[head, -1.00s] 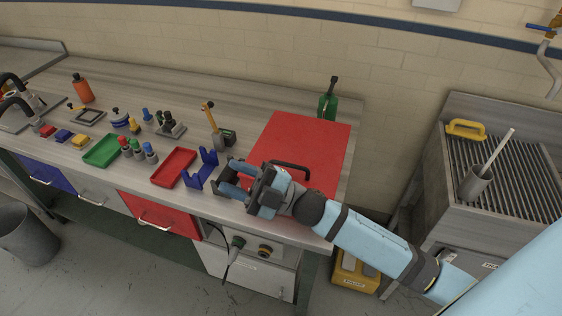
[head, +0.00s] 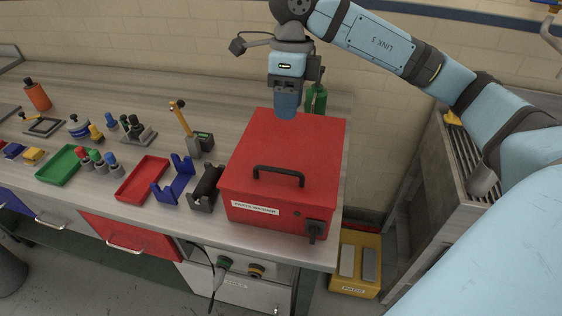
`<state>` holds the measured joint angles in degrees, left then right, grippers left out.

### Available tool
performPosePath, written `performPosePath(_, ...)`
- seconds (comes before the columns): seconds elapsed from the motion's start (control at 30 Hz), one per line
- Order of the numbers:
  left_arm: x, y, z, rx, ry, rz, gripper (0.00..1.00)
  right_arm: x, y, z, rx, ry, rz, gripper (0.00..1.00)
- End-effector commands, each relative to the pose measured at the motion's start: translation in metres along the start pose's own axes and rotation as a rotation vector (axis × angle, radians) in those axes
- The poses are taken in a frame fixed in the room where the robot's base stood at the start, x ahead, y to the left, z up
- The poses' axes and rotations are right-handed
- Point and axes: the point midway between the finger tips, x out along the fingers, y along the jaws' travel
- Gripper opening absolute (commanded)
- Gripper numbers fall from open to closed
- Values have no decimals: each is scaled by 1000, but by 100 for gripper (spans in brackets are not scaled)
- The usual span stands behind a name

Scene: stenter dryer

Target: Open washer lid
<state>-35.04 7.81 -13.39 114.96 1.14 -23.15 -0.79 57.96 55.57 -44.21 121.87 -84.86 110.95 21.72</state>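The red parts washer (head: 265,212) sits on the right end of the bench, with a white label and a dark latch or knob (head: 313,230) on its front. Its red lid (head: 300,145) is down, flat on the box. A black bar handle (head: 278,173) stands on the lid near its front edge. My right gripper (head: 286,112) points down over the back edge of the lid, well behind the handle. Its blue fingers overlap in this view, so their gap is hidden, and I cannot tell whether they touch the lid. My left gripper is out of view.
A black holder (head: 205,188), a blue bracket (head: 175,180) and a red tray (head: 142,180) stand left of the washer. A green bottle (head: 316,98) is behind it. The rear bench strip is mostly clear.

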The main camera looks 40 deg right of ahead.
Motion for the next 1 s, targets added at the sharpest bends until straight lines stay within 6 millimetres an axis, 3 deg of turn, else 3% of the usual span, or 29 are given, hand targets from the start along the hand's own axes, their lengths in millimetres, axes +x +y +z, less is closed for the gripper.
performPosePath(0.6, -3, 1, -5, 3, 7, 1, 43, 115, 2, 0, -3, 1, 8, 38)
performPosePath(0.8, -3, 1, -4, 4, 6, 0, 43, 130, 2, 0, -3, -1, 6, 38)
performPosePath(1.0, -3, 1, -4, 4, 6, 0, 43, 132, 2, 0, -3, -1, 6, 38)
